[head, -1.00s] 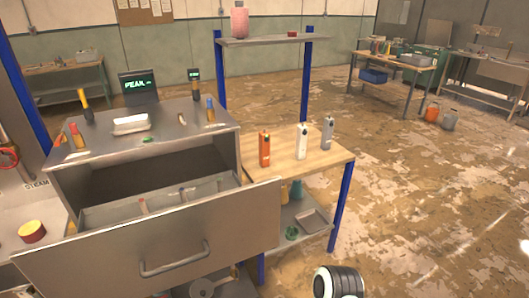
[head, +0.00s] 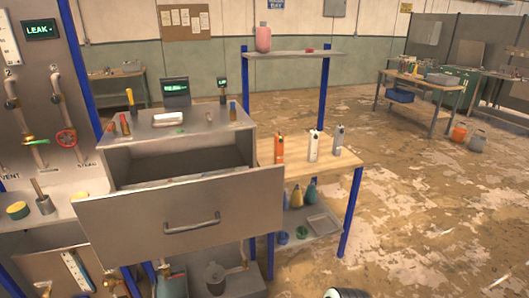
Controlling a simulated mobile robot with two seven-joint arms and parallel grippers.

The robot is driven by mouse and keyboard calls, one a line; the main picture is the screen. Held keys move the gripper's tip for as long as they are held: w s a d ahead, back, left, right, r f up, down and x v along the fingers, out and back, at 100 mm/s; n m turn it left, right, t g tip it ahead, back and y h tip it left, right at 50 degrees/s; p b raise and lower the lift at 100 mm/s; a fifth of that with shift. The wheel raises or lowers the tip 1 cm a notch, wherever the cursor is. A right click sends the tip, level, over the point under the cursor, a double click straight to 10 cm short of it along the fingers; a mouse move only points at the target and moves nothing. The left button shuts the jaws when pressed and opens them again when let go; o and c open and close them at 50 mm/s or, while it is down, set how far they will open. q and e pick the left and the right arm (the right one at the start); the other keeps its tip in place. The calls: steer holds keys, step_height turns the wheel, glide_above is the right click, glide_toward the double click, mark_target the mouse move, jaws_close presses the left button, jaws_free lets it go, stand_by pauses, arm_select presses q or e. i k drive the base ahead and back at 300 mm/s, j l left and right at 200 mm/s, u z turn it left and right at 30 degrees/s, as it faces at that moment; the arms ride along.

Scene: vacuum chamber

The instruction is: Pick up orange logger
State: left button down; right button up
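The orange logger (head: 279,149) stands upright on the wooden top of a small table (head: 293,170), near its left side. A white logger (head: 313,147) and a grey logger (head: 338,140) stand to its right in a row, apart from one another. Neither of my grippers shows in the head view. A white and black rounded piece of my own body shows at the bottom edge.
A grey cabinet (head: 222,140) with its drawer (head: 150,222) pulled open stands left of the table. A shelf (head: 290,54) on blue posts rises behind the loggers, holding a pink bottle (head: 263,38).

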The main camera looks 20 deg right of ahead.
mark_target(279, 147)
steer(key=i+l+u, duration=0.1)
steer(key=u, duration=1.1)
steer(key=l, duration=1.1)
steer(key=i+l, duration=0.1)
steer(key=l, duration=0.95)
